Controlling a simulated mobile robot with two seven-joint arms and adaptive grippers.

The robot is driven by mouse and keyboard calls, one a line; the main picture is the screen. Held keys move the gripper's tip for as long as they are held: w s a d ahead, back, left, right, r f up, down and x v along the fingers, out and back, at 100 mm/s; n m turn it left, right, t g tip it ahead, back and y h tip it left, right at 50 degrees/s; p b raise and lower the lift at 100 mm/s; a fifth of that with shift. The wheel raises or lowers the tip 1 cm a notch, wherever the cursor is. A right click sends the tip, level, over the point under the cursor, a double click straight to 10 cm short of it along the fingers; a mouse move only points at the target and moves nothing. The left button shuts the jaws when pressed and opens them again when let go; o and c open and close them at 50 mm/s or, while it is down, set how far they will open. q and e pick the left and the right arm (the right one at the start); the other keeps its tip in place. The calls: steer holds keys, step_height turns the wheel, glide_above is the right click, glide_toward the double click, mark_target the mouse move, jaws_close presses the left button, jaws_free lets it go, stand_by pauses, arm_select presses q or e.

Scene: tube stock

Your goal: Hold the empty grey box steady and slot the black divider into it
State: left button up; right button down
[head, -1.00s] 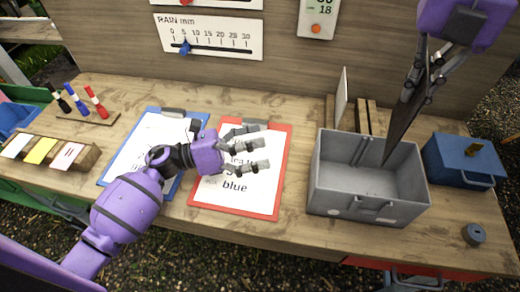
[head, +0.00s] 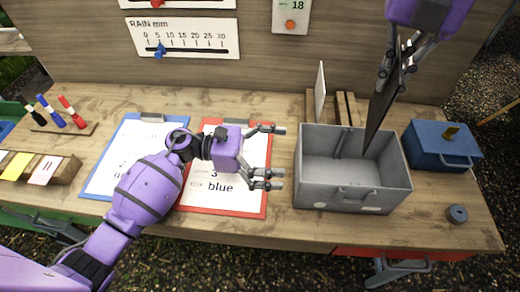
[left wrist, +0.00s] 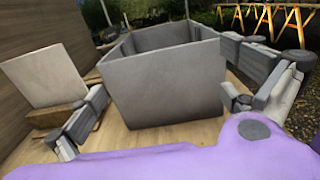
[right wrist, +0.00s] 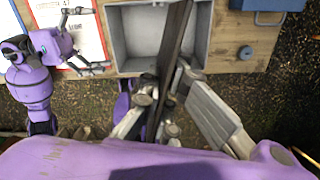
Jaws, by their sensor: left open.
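The grey box (head: 352,198) stands open and upright on the bench, with ribs on its inner back wall and nothing lying in it. My left gripper (head: 277,156) is open just left of the box, fingers pointing at its left wall. In the left wrist view the box (left wrist: 165,88) fills the space ahead between the fingers, apart from them. My right gripper (head: 397,66) is shut on the black divider (head: 380,112), which hangs tilted with its lower corner over the box opening. I cannot tell whether that corner is below the rim. The right wrist view shows the divider (right wrist: 176,45) nearly edge-on.
A white panel (head: 320,92) stands in a wooden rack behind the box. A blue box (head: 440,148) and a grey round piece (head: 457,213) are to its right. Blue (head: 97,185) and red (head: 200,207) clipboards lie left, under my left arm. The back board rises behind.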

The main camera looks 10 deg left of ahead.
mark_target(298, 155)
arm_select(q)
steer(key=shift+d, duration=1.5)
jaws_close()
steer(key=shift+a, duration=0.1)
steer(key=a, duration=1.2)
steer(key=shift+s+d, duration=0.1)
steer(key=shift+s, duration=0.1)
